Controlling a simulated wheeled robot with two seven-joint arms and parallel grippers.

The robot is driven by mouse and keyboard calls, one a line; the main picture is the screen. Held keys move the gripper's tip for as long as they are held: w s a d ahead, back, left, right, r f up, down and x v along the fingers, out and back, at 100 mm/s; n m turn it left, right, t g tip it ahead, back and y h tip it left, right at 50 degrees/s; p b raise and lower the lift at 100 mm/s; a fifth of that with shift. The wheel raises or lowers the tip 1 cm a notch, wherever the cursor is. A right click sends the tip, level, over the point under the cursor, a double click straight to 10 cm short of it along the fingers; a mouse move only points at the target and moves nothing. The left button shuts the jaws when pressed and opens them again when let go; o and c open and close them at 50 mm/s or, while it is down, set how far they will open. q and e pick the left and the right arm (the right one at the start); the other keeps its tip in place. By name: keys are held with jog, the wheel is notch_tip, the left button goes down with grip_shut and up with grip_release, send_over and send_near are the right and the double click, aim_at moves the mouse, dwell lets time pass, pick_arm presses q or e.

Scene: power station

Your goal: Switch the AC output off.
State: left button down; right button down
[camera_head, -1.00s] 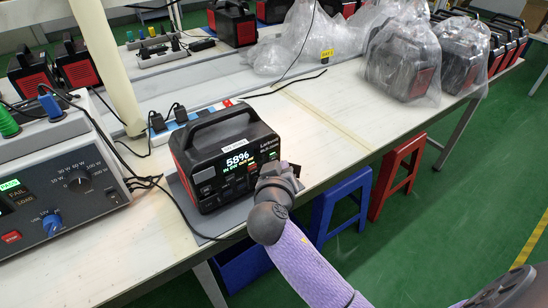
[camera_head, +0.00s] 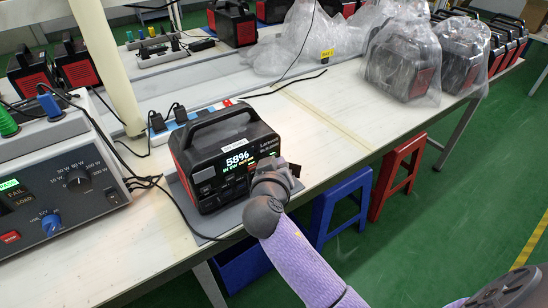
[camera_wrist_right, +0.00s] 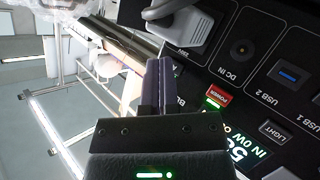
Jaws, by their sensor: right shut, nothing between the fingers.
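The black and red power station (camera_head: 222,160) stands upright on a grey mat on the bench, its front facing me. Its lit screen (camera_head: 237,159) reads 58% in the head view; the smaller line is hard to read there. The right wrist view shows its front panel close up, with a red POWER button (camera_wrist_right: 218,94) beside a green light, and LIGHT, USB and DC IN labels. A light grey plug (camera_wrist_right: 187,25) is at the panel's top. My right gripper (camera_head: 283,168) is shut and empty at the panel's right end. It hides part of the panel, and I cannot tell whether it touches. No AC output label is readable.
A test box (camera_head: 60,180) with knobs and cables stands left of the station. A power strip (camera_head: 180,128) lies behind it. Bagged units (camera_head: 402,62) stand at the back right. Blue (camera_head: 340,205) and red (camera_head: 400,175) stools are below the bench edge.

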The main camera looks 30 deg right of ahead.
pick_arm(q)
jog(key=shift+s, duration=0.15)
pick_arm(e)
jog(key=shift+w, duration=0.15)
jog(key=shift+s+r+p, duration=0.1)
jog(key=shift+s+p, duration=0.4)
jog(key=shift+s, duration=0.3)
pick_arm(q)
jog(key=shift+r, duration=0.4)
